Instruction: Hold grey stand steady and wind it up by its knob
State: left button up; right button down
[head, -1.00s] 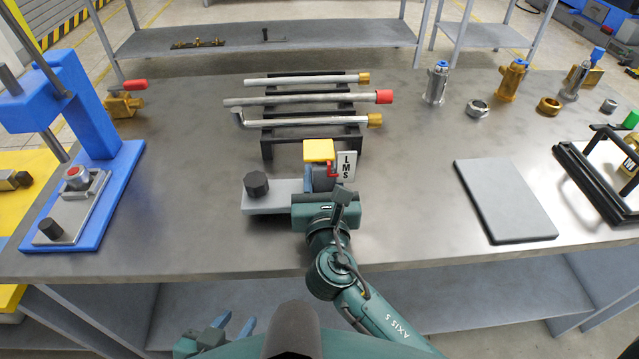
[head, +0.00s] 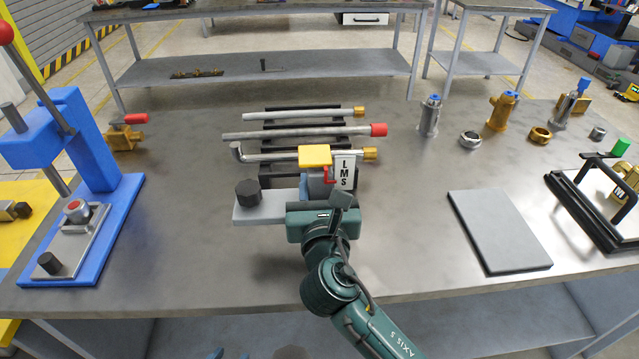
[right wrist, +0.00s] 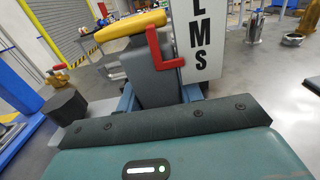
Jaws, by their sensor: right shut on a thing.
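The grey stand has a light grey base (head: 258,209), a dark grey column (head: 317,182), a yellow top (head: 314,156) and a red pointer beside a white card marked L, M, S (head: 344,171). Its black knob (head: 248,193) sits on the left end of the base and also shows in the right wrist view (right wrist: 54,104). My right gripper (right wrist: 158,98) is shut on the column from the near side. The stand is upright and appears a little above the table. Only the fingertips of my left gripper (head: 231,354) show at the bottom edge, apart and empty, away from the knob.
A black rack (head: 265,182) with several pipes stands just behind the stand. A blue press (head: 130,195) is at the left, a grey plate (head: 499,231) at the right. Metal fittings and a black frame (head: 570,208) are farther right. The table left of the stand is clear.

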notch_tip(320, 180, down, 4)
jog(key=shift+f+b, duration=0.15)
jog(key=shift+b, duration=1.05)
jog(key=shift+f+b, duration=1.15)
jog(key=shift+f, duration=0.6)
jog(key=shift+f, duration=0.25)
jog(key=shift+f, duration=0.1)
jog(key=shift+f, duration=0.35)
